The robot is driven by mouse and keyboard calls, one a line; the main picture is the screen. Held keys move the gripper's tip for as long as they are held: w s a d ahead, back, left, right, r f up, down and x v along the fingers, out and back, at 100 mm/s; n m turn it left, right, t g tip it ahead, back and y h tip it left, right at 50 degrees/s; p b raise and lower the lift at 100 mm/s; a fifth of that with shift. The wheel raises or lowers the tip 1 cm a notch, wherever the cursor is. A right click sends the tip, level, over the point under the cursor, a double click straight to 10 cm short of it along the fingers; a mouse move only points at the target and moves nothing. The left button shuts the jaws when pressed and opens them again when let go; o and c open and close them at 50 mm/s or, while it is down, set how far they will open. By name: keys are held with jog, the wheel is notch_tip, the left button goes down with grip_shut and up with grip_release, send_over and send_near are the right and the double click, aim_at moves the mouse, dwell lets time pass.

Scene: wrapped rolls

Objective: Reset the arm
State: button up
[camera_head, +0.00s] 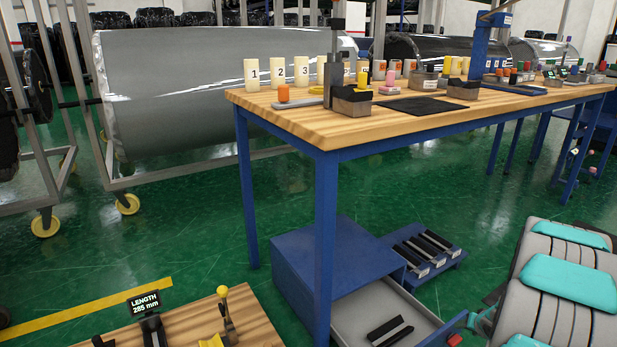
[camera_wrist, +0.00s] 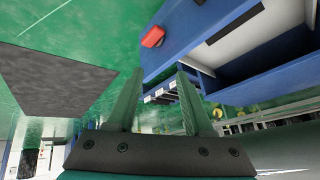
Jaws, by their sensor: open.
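My gripper (camera_wrist: 160,76) shows in the wrist view with its two dark green fingers spread apart. Nothing is between the fingers. Beyond the fingertips is the blue drawer unit (camera_wrist: 195,30) with a red piece (camera_wrist: 153,37) on its edge. The view there is tilted, and I cannot tell the distance from the fingers to the unit. I cannot make out the gripper in the head view.
A wooden workbench (camera_head: 300,119) on blue legs carries numbered cups and small parts. Beneath it are a blue cabinet and an open grey drawer (camera_head: 352,312). A lower wooden table (camera_head: 187,322) holds a "LENGTH 285 mm" display (camera_head: 146,302). A large wrapped roll (camera_head: 200,90) stands behind. Green floor lies between.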

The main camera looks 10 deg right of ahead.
jog(key=s+a+r+n+g+h+p, duration=0.1)
jog(key=s+a+r+g, duration=0.1)
jog(key=a+r, duration=0.6)
jog(key=s+a+r+n+g+h, duration=0.1)
jog(key=s+a+r+g, duration=0.3)
jog(key=r, duration=0.6)
jog(key=s+a+r+n+g+y, duration=0.1)
jog(key=s+a+r, duration=0.3)
jog(key=s+a, duration=0.7)
jog(key=s+a+r+n+g+y+p, duration=0.1)
jog(key=s+a+r+n+y, duration=0.2)
jog(key=s+a, duration=0.9)
jog(key=a+r+n, duration=0.1)
jog(key=a, duration=0.5)
jog(key=shift+a+r+n+y, duration=0.2)
jog(key=shift+r+n+y, duration=0.05)
jog(key=shift+n+y, duration=0.05)
jog(key=shift+d, duration=0.15)
